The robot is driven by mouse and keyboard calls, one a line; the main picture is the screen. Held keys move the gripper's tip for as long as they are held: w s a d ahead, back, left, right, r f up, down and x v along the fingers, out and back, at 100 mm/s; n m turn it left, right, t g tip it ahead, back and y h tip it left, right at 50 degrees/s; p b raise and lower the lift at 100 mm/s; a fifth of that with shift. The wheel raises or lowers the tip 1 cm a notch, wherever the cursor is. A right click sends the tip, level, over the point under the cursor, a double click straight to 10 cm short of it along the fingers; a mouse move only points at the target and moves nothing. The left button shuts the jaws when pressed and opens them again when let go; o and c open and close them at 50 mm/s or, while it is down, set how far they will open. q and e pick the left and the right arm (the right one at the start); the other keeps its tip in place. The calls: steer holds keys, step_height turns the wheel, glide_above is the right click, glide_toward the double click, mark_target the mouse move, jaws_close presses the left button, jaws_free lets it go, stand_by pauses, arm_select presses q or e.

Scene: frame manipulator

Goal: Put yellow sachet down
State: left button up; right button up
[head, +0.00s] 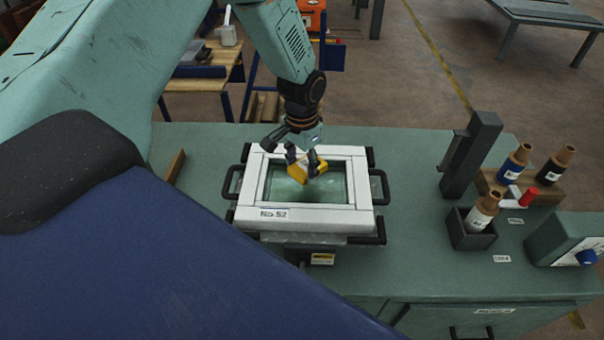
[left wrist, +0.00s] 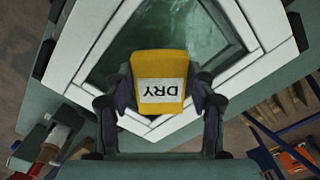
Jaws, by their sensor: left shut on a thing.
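The yellow sachet (head: 300,174) is held in my left gripper (head: 306,166) in the head view, over the framed opening of a white-rimmed box. In the left wrist view the sachet (left wrist: 158,78) fills the space between the two fingers of the left gripper (left wrist: 160,100). Its white label reads DRY, upside down. The white frame (head: 300,219) is marked No. 52 and has black handles at its sides. Inside it lies a greenish glassy surface (head: 335,188). I cannot tell whether the sachet touches that surface. My right gripper is not in view.
The green bench (head: 420,240) carries a dark upright post (head: 470,155) right of the frame. Farther right are several bottles, one a white bottle (head: 483,211) in a dark holder, and a control box (head: 565,240) with a blue knob. The bench between frame and bottles is mostly clear.

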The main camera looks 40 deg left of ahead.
mark_target(301, 169)
arm_select(q)
steer(key=f, duration=0.3)
steer(key=shift+s+a+f, duration=0.15)
steer(key=shift+a+f, duration=0.05)
steer(key=shift+d+f, duration=0.1)
steer(key=o, duration=0.7)
steer(key=shift+f, duration=0.1)
steer(key=o, duration=0.5)
steer(key=shift+c, duration=0.2)
